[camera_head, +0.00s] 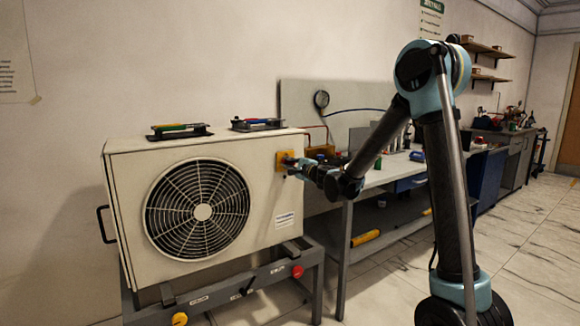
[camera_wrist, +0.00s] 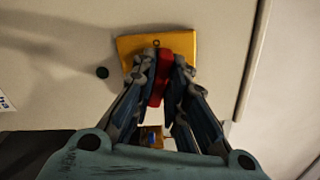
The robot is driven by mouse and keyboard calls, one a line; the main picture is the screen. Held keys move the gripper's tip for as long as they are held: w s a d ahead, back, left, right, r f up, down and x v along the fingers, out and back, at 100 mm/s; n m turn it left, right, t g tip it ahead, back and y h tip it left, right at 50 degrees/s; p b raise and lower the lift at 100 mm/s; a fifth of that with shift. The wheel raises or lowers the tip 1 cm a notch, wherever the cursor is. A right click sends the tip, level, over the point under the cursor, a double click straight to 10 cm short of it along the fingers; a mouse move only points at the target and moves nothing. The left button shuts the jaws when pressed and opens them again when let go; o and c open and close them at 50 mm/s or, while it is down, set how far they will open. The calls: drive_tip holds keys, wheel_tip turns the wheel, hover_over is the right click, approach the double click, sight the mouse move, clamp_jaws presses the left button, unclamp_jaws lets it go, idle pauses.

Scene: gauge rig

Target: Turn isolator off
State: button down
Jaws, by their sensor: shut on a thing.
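The isolator is a yellow plate (camera_head: 284,160) on the upper right of the front face of a beige fan unit (camera_head: 125,175). In the wrist view the yellow plate (camera_wrist: 185,43) carries a red handle (camera_wrist: 160,78), which stands out from it. My gripper (camera_head: 291,163) reaches the isolator from the right. In the wrist view the fingers of my gripper (camera_wrist: 161,72) are shut on the red handle, one on each side. The handle appears close to upright with a slight tilt. The fingers hide part of the handle and the plate's lower edge.
The fan unit stands on a grey frame (camera_head: 318,285) with a red knob (camera_head: 297,271) and a yellow knob (camera_head: 180,319). Two small racks (camera_head: 180,130) lie on top. A workbench (camera_head: 375,175) with tools stands behind my arm. Open tiled floor lies at the right.

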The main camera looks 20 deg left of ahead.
drive_tip(key=n, duration=0.3)
drive_tip(key=shift+s+d+f, duration=0.1)
drive_tip(key=shift+f, duration=0.05)
drive_tip(key=shift+n, duration=0.5)
drive_tip(key=c, duration=1.6)
unclamp_jaws()
drive_tip(key=shift+f, duration=0.1)
drive_tip(key=v, duration=1.1)
drive_tip(key=shift+s+d, duration=0.2)
drive_tip(key=shift+d, duration=0.15)
